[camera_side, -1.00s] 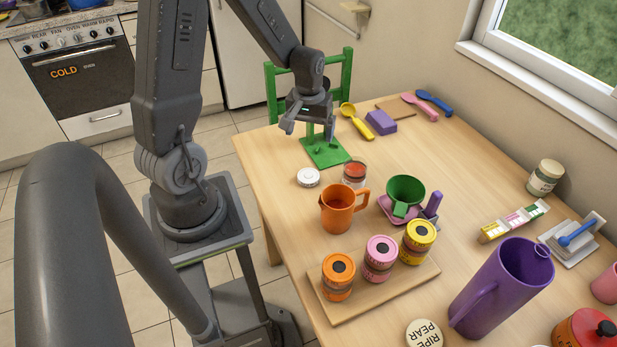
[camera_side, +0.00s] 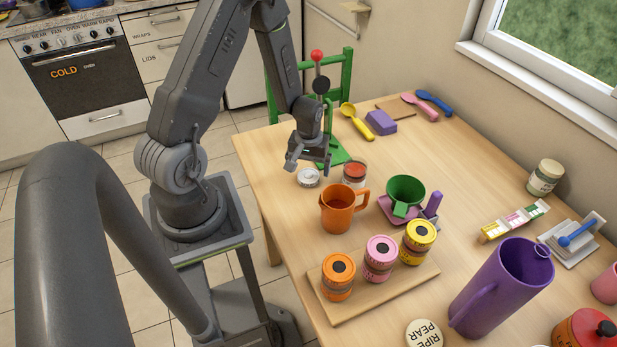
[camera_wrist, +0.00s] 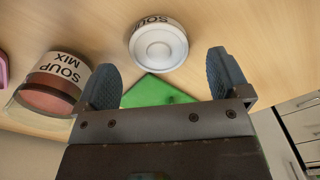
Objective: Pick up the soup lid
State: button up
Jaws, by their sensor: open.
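The soup lid (camera_side: 309,178) is a white round disc lying on the table near its left edge. In the wrist view the lid (camera_wrist: 158,46) shows lettering reading "SOUP" on its rim and sits just beyond the fingertips, between their lines. My gripper (camera_side: 306,165) is open and empty, above and close to the lid. Its two blue-grey fingers show in the wrist view (camera_wrist: 165,75), spread apart. A jar of soup mix (camera_side: 354,174) with reddish contents stands right of the lid; it also shows in the wrist view (camera_wrist: 55,85).
An orange jug (camera_side: 338,210) stands in front of the lid. A green stand (camera_side: 338,152) is behind my gripper. Jars with orange, pink and yellow lids stand on a wooden board (camera_side: 345,312) nearer the camera. The table left of the jug is clear.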

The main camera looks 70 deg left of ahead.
jog(key=shift+w+f, duration=0.1)
jog(key=shift+f, duration=1.3)
jog(key=shift+c, duration=0.2)
jog(key=c, duration=0.9)
jog(key=shift+r, duration=0.15)
jog(key=shift+c, duration=0.2)
